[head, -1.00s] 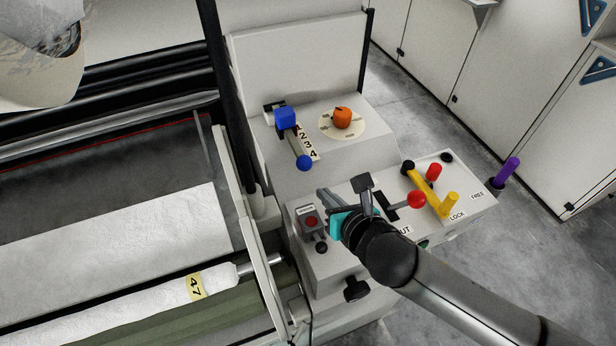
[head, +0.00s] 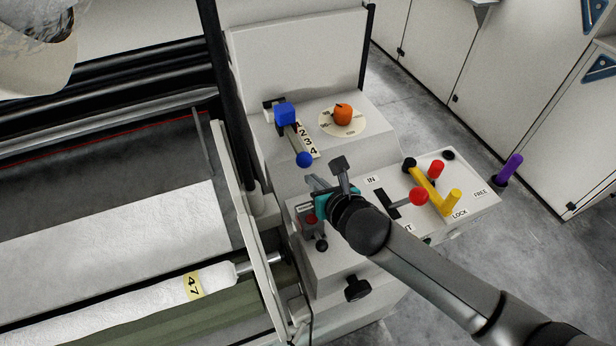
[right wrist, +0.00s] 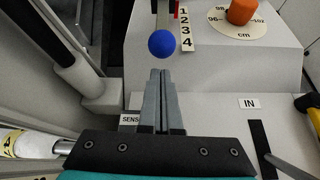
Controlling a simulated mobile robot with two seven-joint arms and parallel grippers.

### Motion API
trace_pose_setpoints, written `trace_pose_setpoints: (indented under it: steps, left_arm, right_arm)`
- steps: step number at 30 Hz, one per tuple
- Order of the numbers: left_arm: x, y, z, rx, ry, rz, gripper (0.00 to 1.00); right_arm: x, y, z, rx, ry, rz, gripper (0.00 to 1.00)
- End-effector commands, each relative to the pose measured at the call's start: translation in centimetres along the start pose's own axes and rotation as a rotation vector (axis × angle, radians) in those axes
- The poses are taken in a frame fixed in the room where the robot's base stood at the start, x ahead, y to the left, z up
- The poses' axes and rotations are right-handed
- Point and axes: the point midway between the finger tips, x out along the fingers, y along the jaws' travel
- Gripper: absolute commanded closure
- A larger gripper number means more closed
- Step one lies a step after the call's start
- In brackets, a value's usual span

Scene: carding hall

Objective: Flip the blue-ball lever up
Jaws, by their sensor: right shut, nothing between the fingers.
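The blue-ball lever ends in a blue ball (head: 304,159), beside the number strip 1 to 4 on the machine's console. A blue block (head: 285,113) sits at the upper end of the lever's slot. In the right wrist view the blue ball (right wrist: 163,44) is just beyond the fingertips, with a small gap showing in the picture. My right gripper (head: 312,181) is shut and empty, its fingers pointing toward the ball from below it. The closed fingers also show in the right wrist view (right wrist: 160,75). My left gripper is not in view.
An orange knob (head: 343,114) on a round dial stands right of the lever. A red-ball lever (head: 418,196), a yellow handle (head: 433,190) and a purple handle (head: 509,168) are further right. A red button box (head: 311,218) lies below my gripper. Rollers are at left.

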Motion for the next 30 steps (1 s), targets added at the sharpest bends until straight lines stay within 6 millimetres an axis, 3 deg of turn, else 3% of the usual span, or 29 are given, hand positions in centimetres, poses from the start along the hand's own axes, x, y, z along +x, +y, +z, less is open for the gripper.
trace_pose_setpoints:
  steps: [3, 10, 24, 30]
  left_arm:
    - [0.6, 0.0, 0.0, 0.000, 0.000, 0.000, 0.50]
    - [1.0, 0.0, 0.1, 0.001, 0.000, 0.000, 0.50]
    - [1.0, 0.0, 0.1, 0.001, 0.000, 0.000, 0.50]
    - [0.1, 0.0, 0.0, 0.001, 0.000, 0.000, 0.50]
  right_arm:
    - [1.8, 0.0, -0.1, 0.001, 0.000, -0.001, 1.00]
    - [3.5, 0.0, 0.0, 0.001, 0.000, 0.000, 1.00]
    - [3.7, 0.0, 0.1, -0.001, 0.001, 0.000, 1.00]
    - [3.5, 0.0, 0.6, -0.001, 0.013, -0.001, 1.00]
